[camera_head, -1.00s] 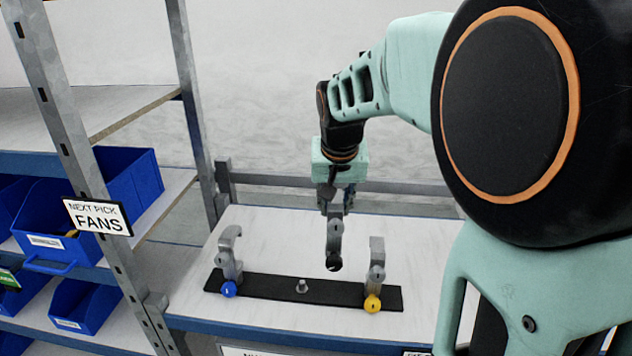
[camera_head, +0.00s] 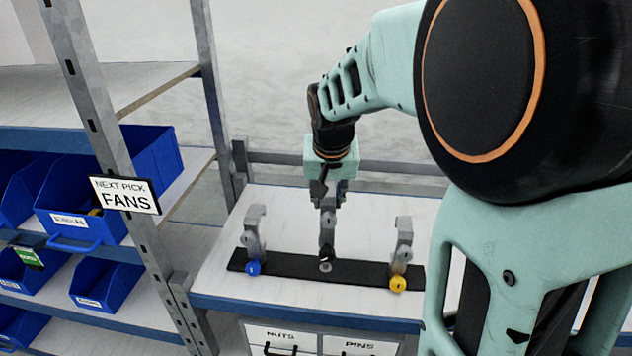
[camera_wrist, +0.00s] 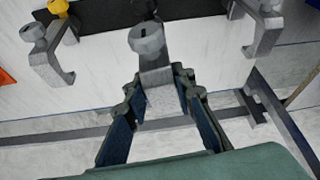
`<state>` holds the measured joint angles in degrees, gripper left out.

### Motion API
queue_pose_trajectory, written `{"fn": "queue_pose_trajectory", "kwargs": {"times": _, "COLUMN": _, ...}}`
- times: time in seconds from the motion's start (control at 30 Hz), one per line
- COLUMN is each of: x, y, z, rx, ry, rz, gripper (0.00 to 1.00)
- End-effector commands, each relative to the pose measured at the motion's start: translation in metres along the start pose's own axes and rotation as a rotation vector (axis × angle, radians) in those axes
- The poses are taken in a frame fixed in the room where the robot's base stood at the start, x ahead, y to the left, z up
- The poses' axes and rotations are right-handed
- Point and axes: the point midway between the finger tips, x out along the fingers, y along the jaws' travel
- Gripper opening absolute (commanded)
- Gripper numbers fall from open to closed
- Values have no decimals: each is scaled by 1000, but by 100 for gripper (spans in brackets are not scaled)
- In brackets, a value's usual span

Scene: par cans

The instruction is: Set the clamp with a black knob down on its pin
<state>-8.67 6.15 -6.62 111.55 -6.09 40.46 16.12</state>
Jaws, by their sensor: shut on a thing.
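My gripper (camera_head: 328,203) is shut on the grey clamp with a black knob (camera_head: 327,226). The clamp hangs upright below the fingers, its dark knob end at the middle of the black strip (camera_head: 290,264). The middle pin (camera_head: 325,267) shows just below the knob, partly covered. I cannot tell whether the clamp touches the pin or is still slightly above it. In the wrist view the clamp (camera_wrist: 153,75) sits between the fingertips (camera_wrist: 160,88), and it hides the pin.
A clamp with a blue knob (camera_head: 254,235) stands at the strip's left end, and one with a yellow knob (camera_head: 402,240) at its right end. The white bench top (camera_head: 280,205) behind is clear. A shelf with blue bins (camera_head: 150,165) stands at the left.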

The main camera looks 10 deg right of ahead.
Motion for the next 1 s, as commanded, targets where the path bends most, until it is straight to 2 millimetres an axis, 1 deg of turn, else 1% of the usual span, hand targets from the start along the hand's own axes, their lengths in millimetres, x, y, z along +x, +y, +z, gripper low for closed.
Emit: {"fn": "queue_pose_trajectory", "kwargs": {"times": 1.0, "x": 47, "y": 0, "z": 19, "rx": 0, "ry": 1, "rz": 0, "gripper": 0}}
